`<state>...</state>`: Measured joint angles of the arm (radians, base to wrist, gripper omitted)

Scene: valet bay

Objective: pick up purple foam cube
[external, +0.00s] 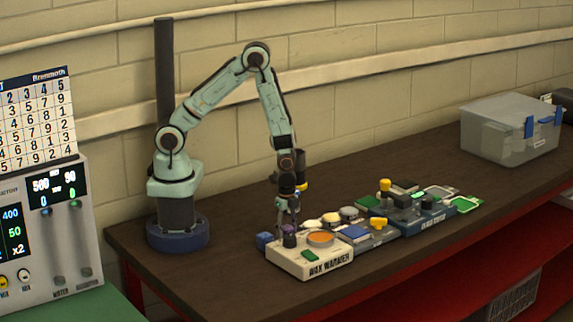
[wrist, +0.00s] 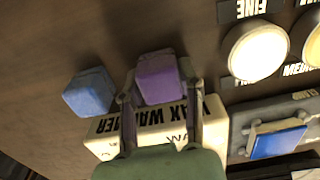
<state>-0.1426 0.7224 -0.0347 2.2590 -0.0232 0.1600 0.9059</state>
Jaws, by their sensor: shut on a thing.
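The purple foam cube (wrist: 161,80) is between the two fingers of my gripper (wrist: 160,98) in the wrist view. My gripper is shut on it. In the external view the cube (external: 289,229) shows small and dark purple at the fingertips of my gripper (external: 289,225), by the left end of the wax warmer (external: 318,262). I cannot tell whether the cube is clear of the surface below it.
A blue cube (wrist: 89,93) lies just left of the purple one on the table. The wax warmer (wrist: 205,128) lies right under the fingers. Round tins (wrist: 256,51) and a blue sponge (wrist: 277,140) are to the right. A clear bin (external: 508,128) stands at the far right.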

